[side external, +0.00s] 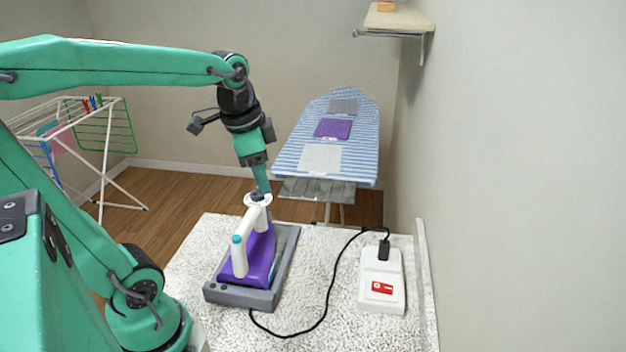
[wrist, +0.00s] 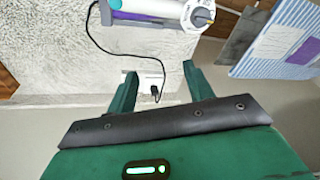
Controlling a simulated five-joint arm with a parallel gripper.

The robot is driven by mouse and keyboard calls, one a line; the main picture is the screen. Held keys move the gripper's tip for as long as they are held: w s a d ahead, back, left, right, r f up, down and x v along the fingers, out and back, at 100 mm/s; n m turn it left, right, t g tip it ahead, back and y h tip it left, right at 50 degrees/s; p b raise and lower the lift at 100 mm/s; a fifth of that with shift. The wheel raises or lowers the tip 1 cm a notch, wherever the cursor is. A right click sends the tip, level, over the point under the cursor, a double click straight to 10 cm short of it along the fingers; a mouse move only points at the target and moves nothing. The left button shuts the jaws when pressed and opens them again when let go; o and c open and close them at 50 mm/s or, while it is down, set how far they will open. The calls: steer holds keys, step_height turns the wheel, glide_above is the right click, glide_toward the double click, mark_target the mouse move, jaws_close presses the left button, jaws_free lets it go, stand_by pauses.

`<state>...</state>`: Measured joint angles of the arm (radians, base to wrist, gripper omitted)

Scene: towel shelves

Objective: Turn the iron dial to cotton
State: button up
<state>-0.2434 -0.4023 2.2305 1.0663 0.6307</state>
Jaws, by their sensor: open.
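The iron (side external: 254,254) has a purple body and a white handle with a teal end cap. It sits on a grey rest (side external: 232,297) on the speckled counter. Its dial (side external: 257,199) is a round white disc at the far end of the handle. In the wrist view the dial (wrist: 200,17) shows a dark knob with a small yellow mark; its setting labels are too small to read. My gripper (side external: 264,188) points down just above the dial. In the wrist view its fingers (wrist: 160,74) are apart and empty, with the dial beyond the right fingertip.
A black cord runs from the iron to a white power box (side external: 381,280) with a red switch at the right. A striped ironing board (side external: 290,150) with folded cloths stands behind. A drying rack (side external: 110,150) is at the left, a wall shelf (side external: 400,20) at the upper right.

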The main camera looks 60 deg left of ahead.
mark_target(257, 189)
steer(key=w+a+m+g, duration=0.1)
steer(key=a, duration=0.2)
steer(key=w+a+f+m+g, duration=0.1)
steer(key=a+m, duration=0.1)
steer(key=a, duration=0.1)
steer(key=w+a+m, duration=0.1)
steer(key=a, duration=0.2)
steer(key=shift+a+f+m+g+h, duration=0.2)
steer(key=shift+f+m+g+h, duration=0.1)
steer(key=shift+g, duration=0.1)
steer(key=shift+f, duration=0.1)
steer(key=shift+f, duration=3.8)
steer(key=c, duration=1)
